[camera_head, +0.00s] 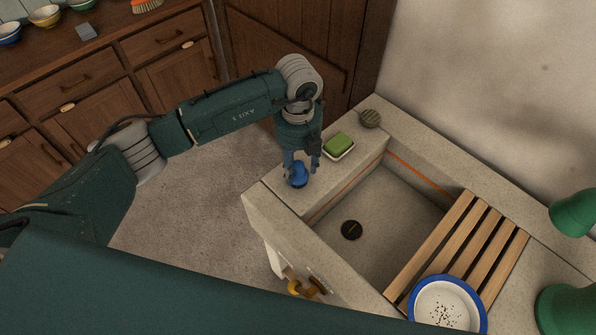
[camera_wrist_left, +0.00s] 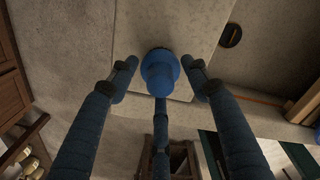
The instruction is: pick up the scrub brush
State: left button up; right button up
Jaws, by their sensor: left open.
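A small round blue scrub brush (camera_head: 298,176) with a knob-like top stands on the stone ledge at the left of the sink. My left gripper (camera_head: 302,161) is directly over it, pointing down, with its blue fingers apart. In the left wrist view the brush (camera_wrist_left: 160,72) lies between the spread fingertips, with a gap on either side. Its underside is mostly hidden. My right gripper is not in view.
A green sponge on a dish (camera_head: 339,146) and a round striped item (camera_head: 370,118) sit farther back on the ledge. The sink basin (camera_head: 385,195) holds a dark drain (camera_head: 351,230). A wooden rack (camera_head: 440,245) and blue-rimmed bowl (camera_head: 447,305) are at right.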

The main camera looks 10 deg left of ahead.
pick_arm(q)
jog(key=shift+c, duration=1)
grip_shut()
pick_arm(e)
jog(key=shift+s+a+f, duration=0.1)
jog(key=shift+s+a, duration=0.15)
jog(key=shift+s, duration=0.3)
pick_arm(q)
jog(key=shift+r, duration=0.15)
jog(key=shift+r, duration=0.55)
notch_tip(320, 180, up, 19)
jog(key=b, duration=0.3)
jog(key=shift+b, duration=0.4)
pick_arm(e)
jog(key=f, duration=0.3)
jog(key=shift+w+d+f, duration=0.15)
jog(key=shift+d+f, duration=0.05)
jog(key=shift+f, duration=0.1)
pick_arm(q)
jog(key=shift+f, duration=0.15)
